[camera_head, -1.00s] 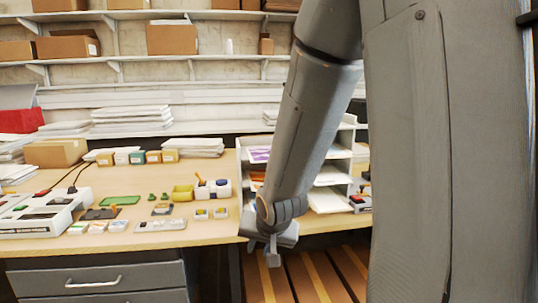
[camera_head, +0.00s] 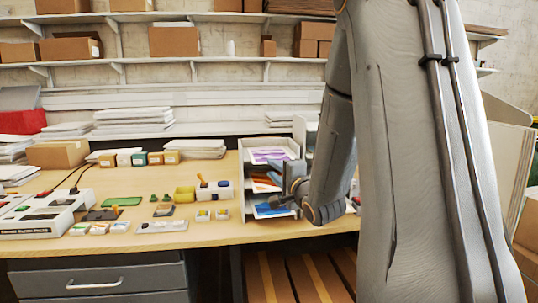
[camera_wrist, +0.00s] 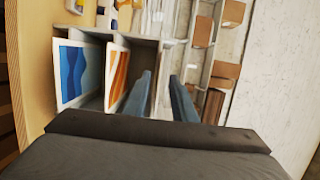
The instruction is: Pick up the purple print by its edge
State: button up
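The purple print (camera_head: 268,155) lies in the top tier of a white tiered tray (camera_head: 247,172) on the right of the table in the head view. An orange print (camera_head: 262,187) lies in the tier below, and a blue print (camera_head: 266,211) in the lowest. My gripper (camera_head: 278,190) is in front of the tray's right side, below the purple print's level.
Small parts and boxes cover the table (camera_head: 215,172) left of the tray. A white machine (camera_head: 45,215) stands at the far left. Shelves with cardboard boxes (camera_head: 174,41) line the back wall. My arm hides the area right of the tray.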

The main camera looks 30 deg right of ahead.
jog(key=w+p, duration=0.2)
jog(key=w, duration=0.2)
jog(key=shift+w+d, duration=0.1)
jog(key=shift+w, duration=0.3)
grip_shut()
